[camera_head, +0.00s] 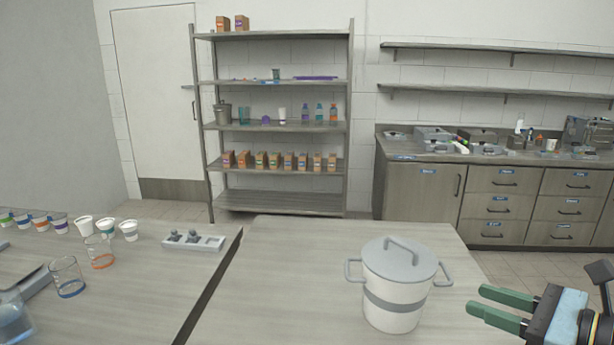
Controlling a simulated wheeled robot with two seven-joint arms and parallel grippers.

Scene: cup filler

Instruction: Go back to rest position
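My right gripper (489,302) is at the lower right, by the right side of the table. Its two green fingers point left and stand apart with nothing between them. It is to the right of a white lidded pot (394,290) with two side handles and a grey band, and does not touch it. The pot stands upright on the right table (280,290) with its lid on. My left gripper is not in view.
The left table (150,275) holds several cups, a glass with an orange band (99,252), a glass with a blue band (67,277) and a grey block with knobs (193,241). A narrow gap separates the tables. A shelf rack (280,202) and a counter (423,190) stand behind.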

